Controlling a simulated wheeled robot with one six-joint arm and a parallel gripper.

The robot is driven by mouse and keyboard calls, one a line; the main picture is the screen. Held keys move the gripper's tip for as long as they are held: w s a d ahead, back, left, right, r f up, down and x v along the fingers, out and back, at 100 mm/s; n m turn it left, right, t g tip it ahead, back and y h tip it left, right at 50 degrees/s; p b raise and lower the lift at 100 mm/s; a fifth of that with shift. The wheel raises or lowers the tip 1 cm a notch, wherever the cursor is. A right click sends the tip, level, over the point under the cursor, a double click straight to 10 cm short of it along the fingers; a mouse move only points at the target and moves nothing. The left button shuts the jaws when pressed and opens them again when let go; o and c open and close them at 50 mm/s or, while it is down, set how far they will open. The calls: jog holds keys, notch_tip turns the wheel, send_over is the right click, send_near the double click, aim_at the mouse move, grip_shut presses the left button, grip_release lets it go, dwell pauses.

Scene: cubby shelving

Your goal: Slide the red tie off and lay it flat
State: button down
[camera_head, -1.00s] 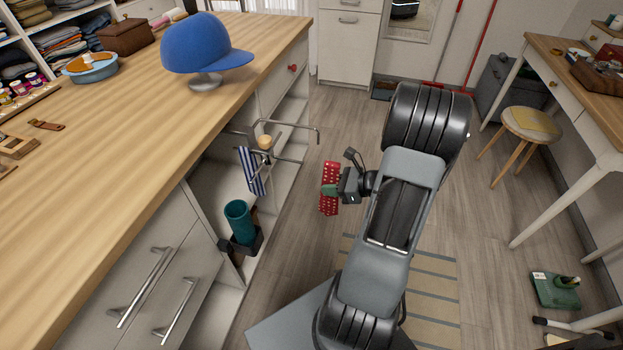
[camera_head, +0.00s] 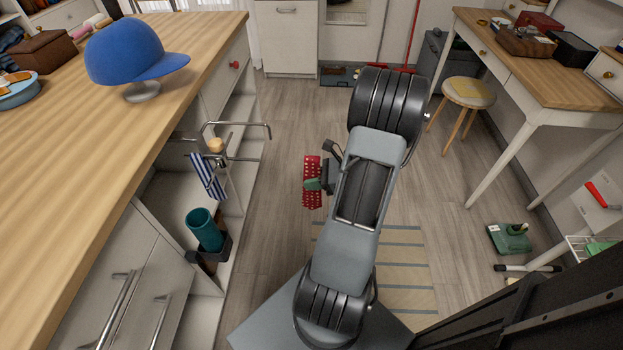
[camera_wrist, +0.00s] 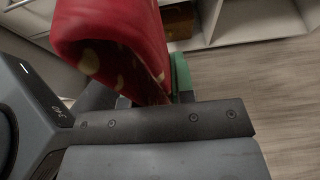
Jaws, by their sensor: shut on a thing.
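The red tie (camera_head: 312,168) with pale dots hangs from my gripper (camera_head: 316,184) in the head view, clear of the rack and above the floor. In the wrist view the red tie (camera_wrist: 115,35) is folded over at the jaws, close to the camera. My gripper is shut on it; a green finger pad (camera_wrist: 181,75) shows beside the cloth. The pull-out tie rack (camera_head: 235,140) sticks out from the counter's side to the left of my gripper. A blue and white striped tie (camera_head: 208,175) hangs on it.
The wooden counter (camera_head: 150,125) at left bears a blue cap (camera_head: 132,52) on a stand. A teal cup (camera_head: 204,229) sits in a holder below the rack. A desk (camera_head: 540,75) and a stool (camera_head: 467,92) stand at right. Open floor lies between.

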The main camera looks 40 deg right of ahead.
jog(key=s+d+p, duration=0.1)
jog(key=s+d, duration=0.4)
jog(key=s, duration=0.1)
jog(key=shift+d+r+p, duration=0.2)
jog(key=shift+r+p, duration=0.1)
jog(key=shift+p, duration=0.05)
dwell(0.7)
jog(key=shift+s, duration=0.15)
dwell(0.5)
